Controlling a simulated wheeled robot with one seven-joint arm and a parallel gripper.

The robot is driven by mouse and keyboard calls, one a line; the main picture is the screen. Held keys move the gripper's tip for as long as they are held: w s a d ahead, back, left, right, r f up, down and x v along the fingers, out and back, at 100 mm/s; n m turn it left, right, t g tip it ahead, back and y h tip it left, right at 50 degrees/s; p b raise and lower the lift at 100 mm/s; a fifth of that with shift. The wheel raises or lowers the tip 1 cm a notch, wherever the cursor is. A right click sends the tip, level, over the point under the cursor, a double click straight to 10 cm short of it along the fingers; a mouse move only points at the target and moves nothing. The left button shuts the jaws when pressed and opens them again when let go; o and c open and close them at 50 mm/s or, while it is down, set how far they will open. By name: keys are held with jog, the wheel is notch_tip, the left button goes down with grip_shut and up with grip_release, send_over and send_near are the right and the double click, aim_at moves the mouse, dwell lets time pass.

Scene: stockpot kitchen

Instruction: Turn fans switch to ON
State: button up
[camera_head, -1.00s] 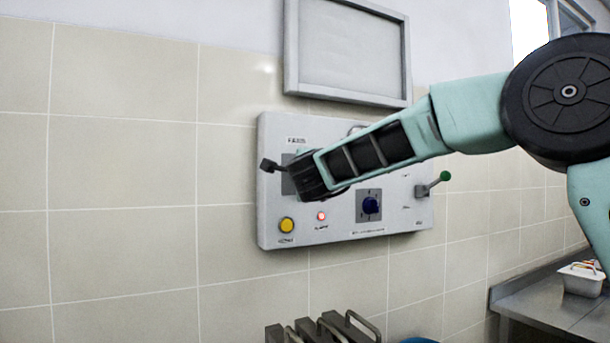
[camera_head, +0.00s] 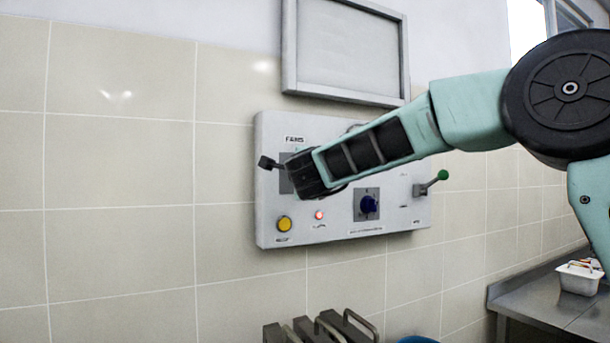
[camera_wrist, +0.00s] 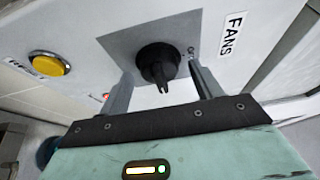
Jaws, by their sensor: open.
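The fans switch (camera_wrist: 159,64) is a black round knob with a raised grip on a dark grey plate, seen in the wrist view. Its grip points toward the bottom of that picture. The FANS label (camera_wrist: 233,43) is to its right, and a small mark by the plate's edge is too small to read surely. My gripper (camera_wrist: 160,86) is open, with one finger on each side of the knob; I cannot tell whether either touches it. In the head view my gripper (camera_head: 284,170) is at the control panel (camera_head: 335,228) under the FANS label and hides the knob.
A grey framed board (camera_head: 346,48) hangs above. A metal counter (camera_head: 545,302) stands at the right.

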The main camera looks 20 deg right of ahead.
jog(key=s+a+b, duration=0.3)
jog(key=s+b, duration=0.1)
jog(key=s, duration=1.2)
jog(key=shift+s+a, duration=0.15)
jog(key=shift+s, duration=0.25)
jog(key=s+a+f+n+g+y, duration=0.45)
jog(key=a+f+n, duration=0.25)
jog(key=f+n, duration=0.3)
jog(key=s+a+f+n+g+y, duration=0.3)
jog(key=s+a+f+n+y, duration=0.4)
jog(key=f, duration=0.4)
jog(key=s+d+f+n+g+h, duration=0.3)
jog(key=s+d+f+n+g, duration=0.2)
jog(key=s+f, duration=0.4)
jog(key=s+d+f+n+g+h, duration=0.4)
jog(key=s+d+f+n+g, duration=0.1)
jog(key=s+f, duration=0.5)
jog(key=shift+s+d+n, duration=0.6)
jog(key=shift+s+d, duration=0.2)
jog(key=shift+d, duration=0.05)
